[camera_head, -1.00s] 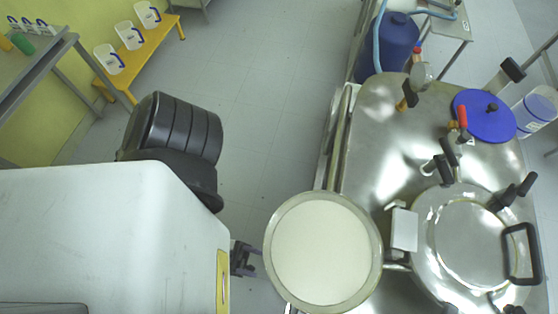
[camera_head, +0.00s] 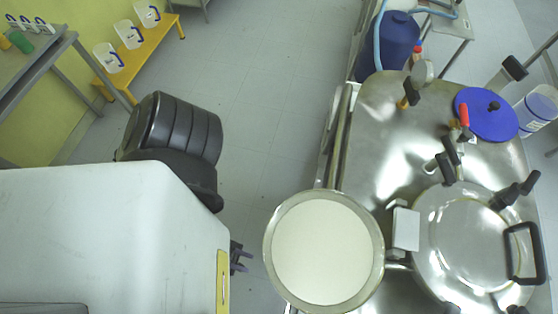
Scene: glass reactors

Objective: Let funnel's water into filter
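A round steel-rimmed vessel (camera_head: 322,249) with a pale, flat cream inside stands at the bottom centre, seen from above. I cannot tell from this view whether it is the funnel or the filter, and no valve or outlet shows beneath it. My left gripper (camera_head: 247,261) shows only in part, just left of the vessel's rim and apart from it in the picture. Its two dark fingers stand apart, with nothing visible between them. The rest of it is hidden behind a white housing. My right gripper is not in view.
A large steel reactor top (camera_head: 385,140) with a round lid (camera_head: 465,240), handles and knobs fills the right side. A blue lid (camera_head: 486,114) and a blue drum (camera_head: 396,42) are near its far end. A yellow bench (camera_head: 148,57) holds several white jugs. The grey floor (camera_head: 265,90) between is clear.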

